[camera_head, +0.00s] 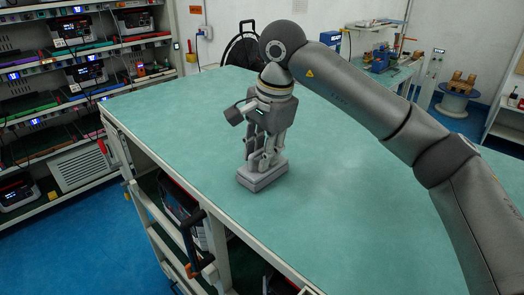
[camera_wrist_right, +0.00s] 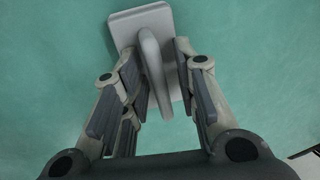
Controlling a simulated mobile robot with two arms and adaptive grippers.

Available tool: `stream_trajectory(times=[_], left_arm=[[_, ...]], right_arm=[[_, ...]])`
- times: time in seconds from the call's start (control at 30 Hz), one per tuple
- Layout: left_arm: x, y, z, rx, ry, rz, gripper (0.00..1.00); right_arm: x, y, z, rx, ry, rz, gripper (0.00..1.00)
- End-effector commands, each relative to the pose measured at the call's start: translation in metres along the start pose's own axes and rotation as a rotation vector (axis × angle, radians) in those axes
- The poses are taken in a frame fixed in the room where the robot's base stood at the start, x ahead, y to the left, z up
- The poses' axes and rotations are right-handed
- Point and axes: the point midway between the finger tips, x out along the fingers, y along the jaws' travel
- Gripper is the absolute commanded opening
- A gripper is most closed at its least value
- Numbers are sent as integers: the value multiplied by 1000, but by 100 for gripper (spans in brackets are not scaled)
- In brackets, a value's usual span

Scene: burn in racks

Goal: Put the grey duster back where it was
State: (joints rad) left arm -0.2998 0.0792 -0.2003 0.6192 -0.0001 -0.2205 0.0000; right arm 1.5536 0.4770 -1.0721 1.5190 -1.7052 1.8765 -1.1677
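The grey duster (camera_head: 262,176) lies flat on the green tabletop, close to its front left edge. Its block (camera_wrist_right: 140,22) and raised handle (camera_wrist_right: 155,75) also show in the right wrist view. My right gripper (camera_head: 262,158) points straight down over the duster. In the wrist view its two fingers (camera_wrist_right: 158,78) stand on either side of the handle, with a gap seen on the right side; the left finger is very near the handle, and I cannot tell whether it touches. My left gripper is not in view.
The green table (camera_head: 330,200) is otherwise clear around the duster. Shelving with electronic devices (camera_head: 85,72) stands at the left, across a blue floor (camera_head: 90,250). A black coiled thing (camera_head: 240,50) is behind the table. A cable spool (camera_head: 455,100) stands at the far right.

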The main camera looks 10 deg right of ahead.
Motion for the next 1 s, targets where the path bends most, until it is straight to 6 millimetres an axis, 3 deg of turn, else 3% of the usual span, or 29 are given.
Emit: stream_trajectory(times=[0.27,0.43,0.8,1.0], left_arm=[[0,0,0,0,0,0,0],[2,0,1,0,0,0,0],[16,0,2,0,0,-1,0],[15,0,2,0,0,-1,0]], right_arm=[[0,1,0,0,0,4,30],[-10,0,-1,1,2,1,30],[-85,-1,0,1,2,-1,30],[-111,-1,0,1,2,2,30]])
